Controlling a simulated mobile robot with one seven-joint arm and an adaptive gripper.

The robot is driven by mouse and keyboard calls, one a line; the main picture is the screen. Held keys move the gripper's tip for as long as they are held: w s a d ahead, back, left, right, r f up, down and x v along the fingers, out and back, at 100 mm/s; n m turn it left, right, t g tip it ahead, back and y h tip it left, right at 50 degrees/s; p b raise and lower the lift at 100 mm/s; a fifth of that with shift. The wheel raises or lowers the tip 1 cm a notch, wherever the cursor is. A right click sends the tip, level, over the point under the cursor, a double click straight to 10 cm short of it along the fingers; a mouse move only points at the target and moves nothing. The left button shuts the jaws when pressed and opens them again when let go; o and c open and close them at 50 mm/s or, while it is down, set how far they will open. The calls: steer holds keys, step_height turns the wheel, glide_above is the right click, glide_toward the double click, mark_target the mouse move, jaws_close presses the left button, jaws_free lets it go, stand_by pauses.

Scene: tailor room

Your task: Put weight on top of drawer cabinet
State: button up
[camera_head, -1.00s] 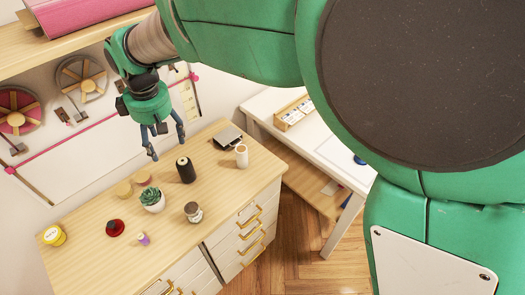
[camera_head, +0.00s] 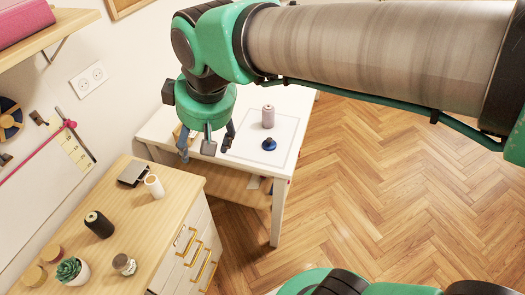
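A small round blue piece with a dark raised knob, apparently the weight (camera_head: 269,144), sits on the white table (camera_head: 279,200), over the pale square outlined on its top. My gripper (camera_head: 207,150) hangs fingers-down left of the blue piece, near the gap between table and cabinet. Its fingers are spread, with nothing seen between them. The drawer cabinet (camera_head: 165,219), with a light wooden top and brass-handled drawers, stands at lower left.
On the cabinet are a white spool (camera_head: 154,186), a black spool (camera_head: 99,224), a small jar (camera_head: 124,264), a potted succulent (camera_head: 73,271) and a dark flat item (camera_head: 133,173). Bare wood shows between them.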

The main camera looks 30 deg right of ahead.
steer(key=s+d+f+m, duration=0.1)
steer(key=s+d+m, duration=0.1)
steer(key=s+d, duration=0.3)
steer(key=s+d+f+m+t+h, duration=0.1)
steer(key=s+d+m, duration=0.2)
steer(key=s+d, duration=0.3)
steer(key=shift+s+d+f+t, duration=0.2)
steer(key=shift+d+f+t, duration=0.1)
